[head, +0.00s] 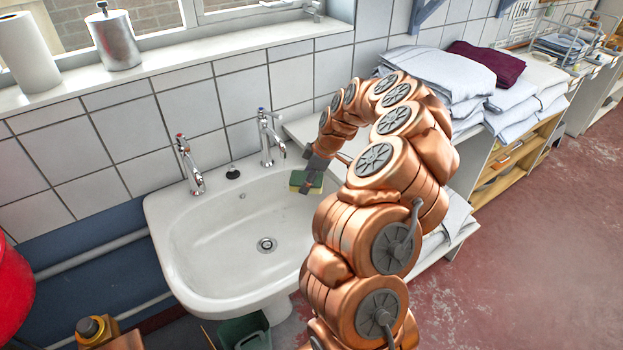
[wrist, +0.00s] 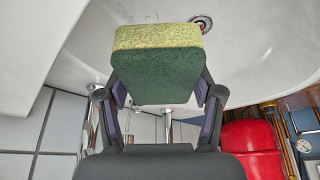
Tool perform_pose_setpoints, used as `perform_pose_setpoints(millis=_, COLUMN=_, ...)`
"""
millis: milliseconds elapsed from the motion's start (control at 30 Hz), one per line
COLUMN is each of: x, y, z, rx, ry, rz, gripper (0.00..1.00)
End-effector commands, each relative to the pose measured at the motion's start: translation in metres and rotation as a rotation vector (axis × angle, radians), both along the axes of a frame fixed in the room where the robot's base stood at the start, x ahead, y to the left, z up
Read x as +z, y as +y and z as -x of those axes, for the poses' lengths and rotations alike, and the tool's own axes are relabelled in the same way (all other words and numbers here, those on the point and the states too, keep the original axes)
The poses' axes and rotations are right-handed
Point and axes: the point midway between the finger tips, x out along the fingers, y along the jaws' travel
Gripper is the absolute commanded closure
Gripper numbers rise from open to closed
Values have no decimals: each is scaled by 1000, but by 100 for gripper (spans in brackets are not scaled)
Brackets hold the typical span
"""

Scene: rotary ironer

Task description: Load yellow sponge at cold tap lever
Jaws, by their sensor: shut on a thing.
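The sponge, with a yellow side and a green side, is held in my gripper (head: 312,176) over the right rim of the sink. In the wrist view the sponge (wrist: 158,70) sits squarely between both fingers of my gripper (wrist: 161,90). The cold tap (head: 268,138), with a blue mark on top, stands at the back of the basin, left of the sponge in the head view. The sponge and the tap look apart. The exact gap to its lever (head: 263,113) is hard to judge.
The white sink (head: 205,262) has a drain (head: 266,244) and a second tap with a red mark (head: 188,162). A tiled wall rises behind the taps. Folded linen (head: 442,75) lies on shelving at the right. A red object (head: 14,290) stands at the far left.

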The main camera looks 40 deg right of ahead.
Motion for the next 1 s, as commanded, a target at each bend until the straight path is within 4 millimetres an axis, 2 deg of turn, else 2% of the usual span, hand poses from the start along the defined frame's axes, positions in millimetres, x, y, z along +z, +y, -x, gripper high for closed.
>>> perform_pose_setpoints(millis=600, x=-14, y=-5, z=-48, rx=-2, ry=2, rz=4, gripper=62)
perform_pose_setpoints(millis=1000, x=-13, y=-5, z=-64, rx=-1, ry=-2, rz=2, gripper=62)
